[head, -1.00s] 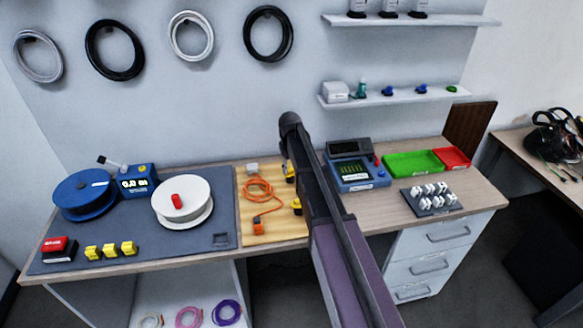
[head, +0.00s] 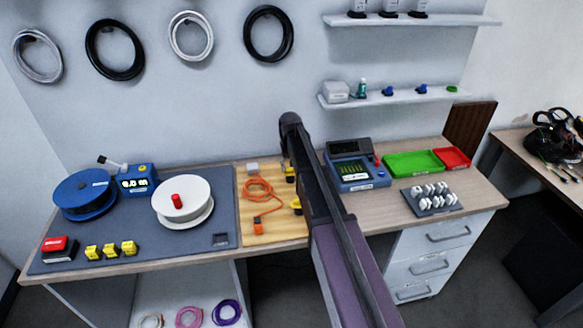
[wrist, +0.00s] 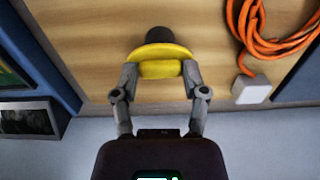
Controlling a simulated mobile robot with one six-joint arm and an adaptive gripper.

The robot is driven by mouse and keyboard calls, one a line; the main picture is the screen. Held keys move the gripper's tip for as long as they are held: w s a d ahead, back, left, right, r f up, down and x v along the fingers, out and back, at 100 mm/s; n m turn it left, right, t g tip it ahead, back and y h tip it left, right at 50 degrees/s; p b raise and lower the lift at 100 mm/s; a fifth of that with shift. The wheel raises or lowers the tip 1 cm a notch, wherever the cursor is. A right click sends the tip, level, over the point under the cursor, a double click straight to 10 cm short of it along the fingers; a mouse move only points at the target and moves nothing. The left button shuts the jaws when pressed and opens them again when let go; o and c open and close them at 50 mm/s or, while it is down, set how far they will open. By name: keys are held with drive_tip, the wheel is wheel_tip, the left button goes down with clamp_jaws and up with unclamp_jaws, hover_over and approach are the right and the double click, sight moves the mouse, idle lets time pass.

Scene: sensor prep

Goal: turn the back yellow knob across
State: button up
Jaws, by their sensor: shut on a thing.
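The back yellow knob (wrist: 160,55) sits on the wooden board (wrist: 95,40), with a dark round part just beyond it in the wrist view. Its yellow grip bar lies crosswise in that view, between my fingertips. My gripper (wrist: 160,74) is shut on this bar, one finger at each end. In the head view my arm covers part of the back yellow knob (head: 289,170) and hides my gripper. The front yellow knob (head: 296,206) shows at the board's right edge, beside my arm.
A coiled orange cable (head: 262,190) lies on the board left of the knobs, with a white connector (wrist: 250,89) near the back. A blue tester (head: 357,173) stands right of my arm. A white spool (head: 183,201) stands on the grey mat to the left.

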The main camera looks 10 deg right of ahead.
drive_tip(key=o, duration=1.2)
drive_tip(key=shift+c, duration=0.2)
drive_tip(key=shift+s, duration=0.15)
